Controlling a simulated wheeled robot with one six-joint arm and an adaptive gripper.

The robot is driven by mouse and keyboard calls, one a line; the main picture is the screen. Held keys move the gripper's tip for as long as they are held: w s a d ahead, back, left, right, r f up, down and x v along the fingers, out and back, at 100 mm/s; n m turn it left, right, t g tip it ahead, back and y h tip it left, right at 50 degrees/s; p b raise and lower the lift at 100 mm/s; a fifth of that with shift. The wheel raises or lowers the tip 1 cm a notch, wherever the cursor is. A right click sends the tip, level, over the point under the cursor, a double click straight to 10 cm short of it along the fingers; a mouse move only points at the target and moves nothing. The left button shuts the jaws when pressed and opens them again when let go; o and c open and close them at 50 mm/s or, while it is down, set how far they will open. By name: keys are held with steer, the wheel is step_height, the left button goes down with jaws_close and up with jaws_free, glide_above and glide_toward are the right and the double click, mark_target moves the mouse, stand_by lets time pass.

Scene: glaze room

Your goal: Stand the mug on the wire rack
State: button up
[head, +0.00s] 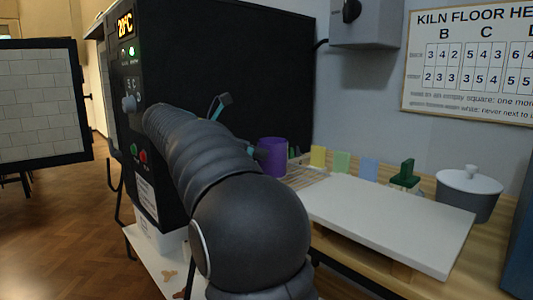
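The purple mug (274,158) is upright, just right of my arm near the black kiln's right side. Its left edge is partly covered by a dark part next to it. The wire rack (311,176) lies on the wooden bench beside and below the mug, partly hidden by my arm. I cannot tell if the mug's base touches the rack. My arm crosses the middle of the view and hides most of what is behind it. A dark piece with a teal strip shows above the arm; my gripper cannot be made out clearly, nor whether it holds the mug.
A white slab (390,222) covers the bench in front of the rack. Yellow, green and blue tiles (342,162), a green object (406,175) and a grey lidded pot (468,194) stand behind it. The black kiln (235,70) rises at left; a lower white shelf (150,262) is below.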

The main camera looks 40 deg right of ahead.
steer(key=v, duration=0.7)
steer(key=s+a+f+m+t+y, duration=0.4)
steer(key=s+a+f+m+y, duration=0.2)
steer(key=s+f, duration=0.6)
steer(key=s+a+f+m+t+y, duration=0.4)
steer(key=s+a+f+m+y, duration=0.3)
steer(key=f, duration=0.8)
steer(key=s+a+m, duration=0.3)
steer(key=s+a, duration=0.2)
steer(key=a, duration=0.1)
steer(key=shift+s+f, duration=0.15)
steer(key=shift+f, duration=0.05)
steer(key=shift+c, duration=0.2)
